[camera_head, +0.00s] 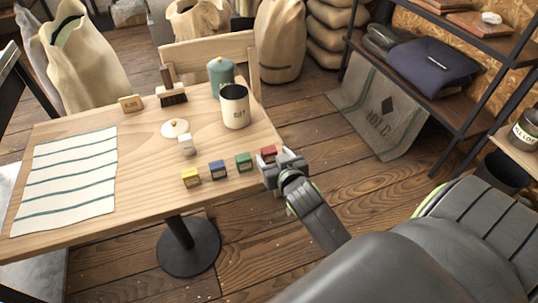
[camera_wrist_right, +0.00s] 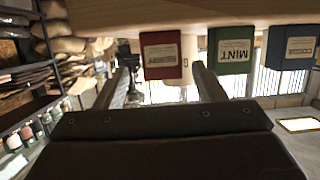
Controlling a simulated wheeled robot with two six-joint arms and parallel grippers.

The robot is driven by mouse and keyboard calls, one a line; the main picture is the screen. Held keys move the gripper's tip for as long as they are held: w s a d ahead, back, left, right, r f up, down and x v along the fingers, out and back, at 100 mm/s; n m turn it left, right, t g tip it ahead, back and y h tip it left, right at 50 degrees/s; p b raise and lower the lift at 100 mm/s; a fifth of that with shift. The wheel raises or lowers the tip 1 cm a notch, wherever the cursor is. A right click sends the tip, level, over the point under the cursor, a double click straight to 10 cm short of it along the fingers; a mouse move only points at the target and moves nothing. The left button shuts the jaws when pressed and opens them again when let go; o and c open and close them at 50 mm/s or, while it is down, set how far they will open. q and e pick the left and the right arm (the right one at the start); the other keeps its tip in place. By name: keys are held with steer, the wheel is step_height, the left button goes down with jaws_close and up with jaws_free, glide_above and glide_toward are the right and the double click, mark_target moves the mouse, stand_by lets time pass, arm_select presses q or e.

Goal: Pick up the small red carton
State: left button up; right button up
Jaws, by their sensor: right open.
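The small red carton (camera_head: 267,152) stands near the right front corner of the wooden table (camera_head: 150,170). My right gripper (camera_head: 281,163) is right beside it at the table edge, partly hiding it in the head view. In the right wrist view, the red carton (camera_wrist_right: 166,55) with its pale label shows upside down. It appears between the two spread fingers of my right gripper (camera_wrist_right: 163,76), which is open. Whether the fingers reach around the carton or stop short of it, I cannot tell. My left gripper is not in view.
A green carton (camera_head: 243,162), blue carton (camera_head: 218,169) and yellow carton (camera_head: 191,178) stand left of the red one. Behind are a white carton (camera_head: 186,145), round lid (camera_head: 174,128), cream canister (camera_head: 235,108) and teal canister (camera_head: 221,72). A striped cloth (camera_head: 65,178) lies left.

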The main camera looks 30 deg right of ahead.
mark_target(267, 150)
steer(key=shift+x, duration=2.55)
steer(key=shift+a, duration=0.15)
steer(key=shift+c, duration=0.4)
steer(key=c, duration=1)
